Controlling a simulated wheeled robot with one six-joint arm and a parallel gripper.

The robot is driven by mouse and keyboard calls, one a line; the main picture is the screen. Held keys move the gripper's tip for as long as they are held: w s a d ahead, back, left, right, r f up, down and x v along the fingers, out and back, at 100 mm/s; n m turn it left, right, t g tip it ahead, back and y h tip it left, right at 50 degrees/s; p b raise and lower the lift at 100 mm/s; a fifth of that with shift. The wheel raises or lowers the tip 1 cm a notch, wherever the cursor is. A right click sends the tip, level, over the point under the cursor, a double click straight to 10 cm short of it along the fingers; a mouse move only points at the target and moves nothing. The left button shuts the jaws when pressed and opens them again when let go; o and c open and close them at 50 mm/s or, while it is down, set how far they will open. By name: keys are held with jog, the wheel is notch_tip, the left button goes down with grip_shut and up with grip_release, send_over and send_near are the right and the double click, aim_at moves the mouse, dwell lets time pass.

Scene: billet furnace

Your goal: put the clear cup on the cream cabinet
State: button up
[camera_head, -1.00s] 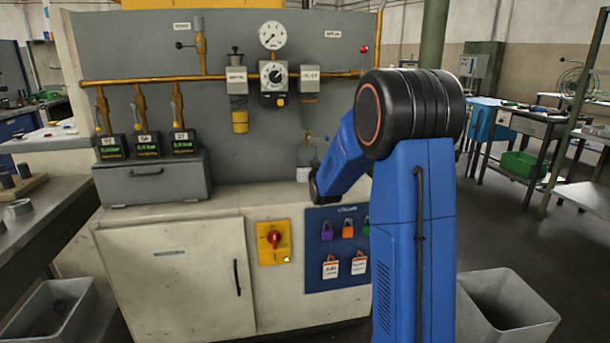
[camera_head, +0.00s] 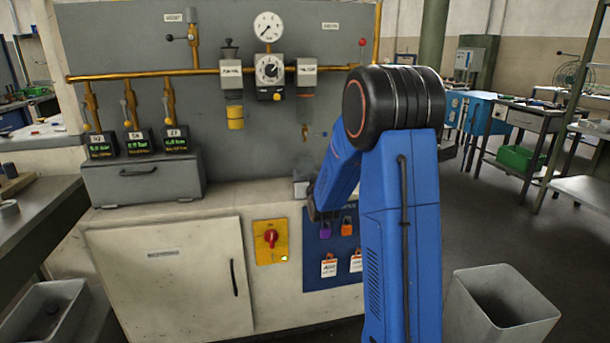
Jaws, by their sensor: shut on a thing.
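The cream cabinet (camera_head: 195,295) stands left of centre, with a door, a black handle and a pale worktop below a grey gauge panel. My blue arm rises in front of its right part and bends towards the panel. My gripper is hidden behind the arm. I cannot make out the clear cup anywhere.
A grey drawer box (camera_head: 145,180) with several small displays takes up the worktop's left part. The worktop's middle looks clear. A yellow pipe (camera_head: 190,73) crosses the panel (camera_head: 110,45). Grey bins (camera_head: 500,315) stand on the floor at both sides.

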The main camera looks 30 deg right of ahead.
jog(key=o, duration=1.1)
jog(key=shift+s, duration=0.1)
jog(key=v, duration=1.2)
jog(key=shift+r, duration=0.1)
jog(key=s+a+n+g+y, duration=0.25)
jog(key=s+a+g, duration=0.45)
jog(key=s+a, duration=0.75)
jog(key=s+a+g, duration=0.1)
jog(key=s+g, duration=0.1)
jog(key=s, duration=0.6)
jog(key=s+a+f+g+y, duration=0.1)
jog(key=s+a, duration=0.1)
jog(key=s, duration=0.7)
jog(key=s+a+g+y, duration=0.1)
jog(key=s+g, duration=0.1)
jog(key=s, duration=0.7)
jog(key=shift+s+a+f+n+g+y, duration=0.2)
jog(key=shift+f+n+g+y, duration=0.1)
jog(key=shift+f+n, duration=0.1)
